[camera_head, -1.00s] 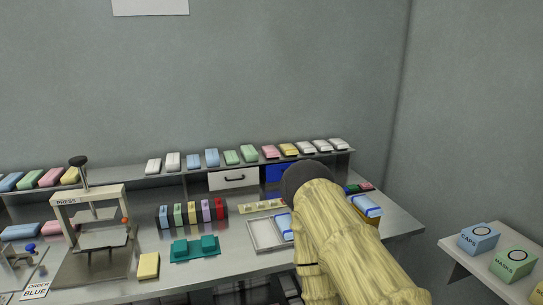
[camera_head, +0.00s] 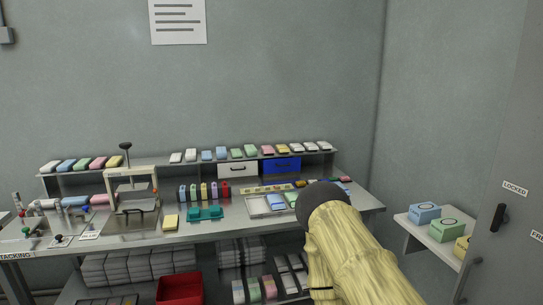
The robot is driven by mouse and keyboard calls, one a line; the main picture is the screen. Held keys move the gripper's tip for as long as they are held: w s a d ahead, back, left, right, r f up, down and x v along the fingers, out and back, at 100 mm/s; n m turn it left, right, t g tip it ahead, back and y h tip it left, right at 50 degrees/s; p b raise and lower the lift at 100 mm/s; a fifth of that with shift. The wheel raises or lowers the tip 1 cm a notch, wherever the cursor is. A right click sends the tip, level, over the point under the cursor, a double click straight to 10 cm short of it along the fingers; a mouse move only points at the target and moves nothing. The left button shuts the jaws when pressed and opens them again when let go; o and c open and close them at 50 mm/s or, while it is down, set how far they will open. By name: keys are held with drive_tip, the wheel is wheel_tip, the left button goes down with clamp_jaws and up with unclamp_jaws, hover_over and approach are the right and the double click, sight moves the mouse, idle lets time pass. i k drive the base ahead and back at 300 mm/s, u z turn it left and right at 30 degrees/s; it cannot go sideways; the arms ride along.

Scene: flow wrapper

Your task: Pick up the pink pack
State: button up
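Several pink packs are in view. One pink pack (camera_head: 267,150) lies on the raised shelf between a green and a yellow pack. Another pink pack (camera_head: 98,163) lies in the row at the shelf's left end. A pink piece (camera_head: 99,199) sits lower, beside the press, and a pinkish pack (camera_head: 269,287) stands on the low shelf under the bench. Which one is meant cannot be told. My yellow arm fills the lower right, and my gripper is hidden behind it.
The metal bench (camera_head: 185,231) carries a press (camera_head: 132,192), a teal fixture (camera_head: 206,214), a yellow pack (camera_head: 170,222) and a grey tray (camera_head: 257,211). A red bin (camera_head: 180,290) is below. A side shelf with boxes and a locked door (camera_head: 515,150) are at right.

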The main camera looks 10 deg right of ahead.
sight(267, 150)
drive_tip(key=z, duration=0.65)
drive_tip(key=i, duration=0.75)
drive_tip(key=u, duration=0.1)
